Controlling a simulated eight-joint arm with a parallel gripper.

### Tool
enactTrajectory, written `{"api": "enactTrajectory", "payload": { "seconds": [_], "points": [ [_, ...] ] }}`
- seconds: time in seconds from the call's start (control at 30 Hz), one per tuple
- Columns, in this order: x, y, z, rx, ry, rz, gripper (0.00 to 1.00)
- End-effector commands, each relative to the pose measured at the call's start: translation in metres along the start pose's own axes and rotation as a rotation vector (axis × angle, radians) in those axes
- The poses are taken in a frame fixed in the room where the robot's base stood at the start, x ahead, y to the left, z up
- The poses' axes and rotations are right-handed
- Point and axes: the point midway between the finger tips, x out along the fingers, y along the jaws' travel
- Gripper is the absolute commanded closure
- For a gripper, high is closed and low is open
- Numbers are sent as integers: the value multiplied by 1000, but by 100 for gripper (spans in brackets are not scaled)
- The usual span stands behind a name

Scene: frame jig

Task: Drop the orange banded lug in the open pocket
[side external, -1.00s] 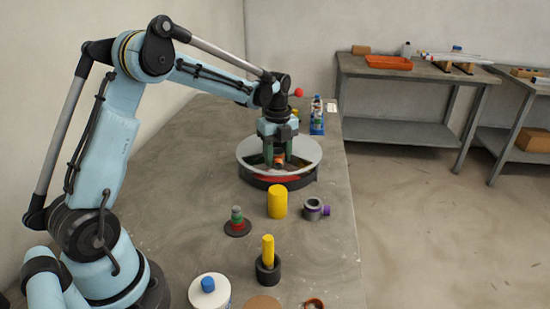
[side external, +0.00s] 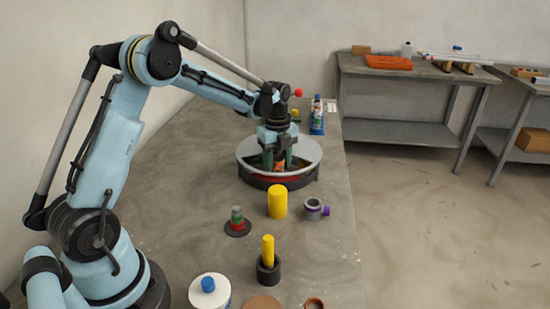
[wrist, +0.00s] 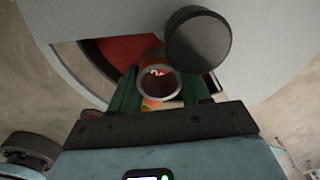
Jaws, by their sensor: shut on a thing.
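The orange banded lug (side external: 279,166) is held between the green fingers of my gripper (side external: 279,161). In the wrist view the lug (wrist: 152,57) is a short hollow tube with a pale mark, gripped from both sides by my gripper (wrist: 160,88). Below and around it is a round jig with a grey top (side external: 311,151). The grey top has a cut-out, the open pocket (wrist: 113,53), with a red interior. The lug is over or partly within this opening; its lower end is hidden, so I cannot tell whether it touches the floor.
A dark round knob (wrist: 198,41) is close to the lug in the wrist view. In front of the jig stand a yellow cylinder (side external: 277,202), a grey ring with a purple plug (side external: 313,209) and a stacked peg (side external: 237,219). A blue bottle (side external: 317,116) stands behind.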

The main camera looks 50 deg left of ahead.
Motion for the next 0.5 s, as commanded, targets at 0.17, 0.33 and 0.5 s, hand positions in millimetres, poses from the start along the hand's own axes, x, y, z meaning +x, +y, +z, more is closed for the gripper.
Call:
{"api": "enactTrajectory", "payload": {
  "seconds": [0.17,0.33,0.5],
  "points": [
    [1,0,0,0,0,0,89],
    [1,0,0,0,0,0,89],
    [1,0,0,0,0,0,29]
  ]
}}
